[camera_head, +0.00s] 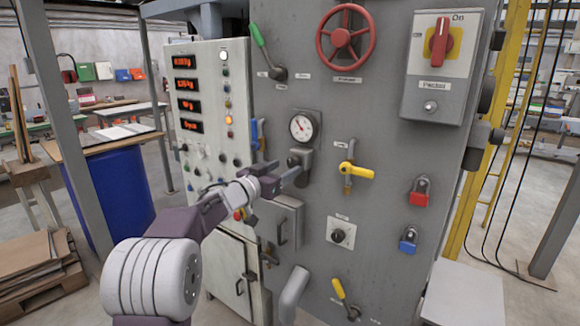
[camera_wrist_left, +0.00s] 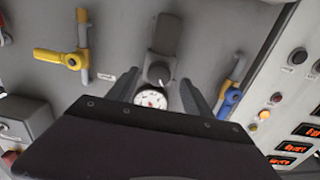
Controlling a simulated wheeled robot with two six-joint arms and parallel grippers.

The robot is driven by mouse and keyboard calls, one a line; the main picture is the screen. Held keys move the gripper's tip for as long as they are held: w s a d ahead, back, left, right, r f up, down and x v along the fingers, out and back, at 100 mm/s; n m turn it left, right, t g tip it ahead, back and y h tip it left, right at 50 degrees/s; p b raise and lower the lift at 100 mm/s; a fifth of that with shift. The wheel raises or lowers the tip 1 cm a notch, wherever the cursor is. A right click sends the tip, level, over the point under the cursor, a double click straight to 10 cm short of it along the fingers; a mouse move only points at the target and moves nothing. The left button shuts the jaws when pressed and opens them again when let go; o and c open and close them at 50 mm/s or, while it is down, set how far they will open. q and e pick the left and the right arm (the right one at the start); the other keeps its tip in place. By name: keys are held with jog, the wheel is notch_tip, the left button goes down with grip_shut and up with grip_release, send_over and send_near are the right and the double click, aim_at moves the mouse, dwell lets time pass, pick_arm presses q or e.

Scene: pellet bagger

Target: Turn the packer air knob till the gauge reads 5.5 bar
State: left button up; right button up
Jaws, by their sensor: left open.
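The round white gauge (camera_head: 303,127) is on the grey panel; its needle is too small to read. Just below it is the dark packer air knob (camera_head: 294,161) on a grey regulator body. My left gripper (camera_head: 280,173) is open in front of the knob, one finger on each side in the picture. In the left wrist view, which is upside down, the knob (camera_wrist_left: 158,73) shows between the open fingers (camera_wrist_left: 159,80), and the gauge (camera_wrist_left: 151,98) is partly hidden by the gripper body. I cannot tell whether the fingers touch the knob. My right gripper is not in view.
A yellow valve handle (camera_head: 356,171) is right of the knob, and a blue handle (camera_head: 255,135) is to its left. A red handwheel (camera_head: 346,35) and a green-tipped lever (camera_head: 266,50) are above. A black selector (camera_head: 339,235) is below. Red and blue padlocks hang at right.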

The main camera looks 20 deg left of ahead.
aim_at(291, 165)
pick_arm(q)
jog(key=x, duration=0.3)
jog(key=shift+s+d, duration=0.1)
jog(key=shift+w, duration=0.4)
grip_shut()
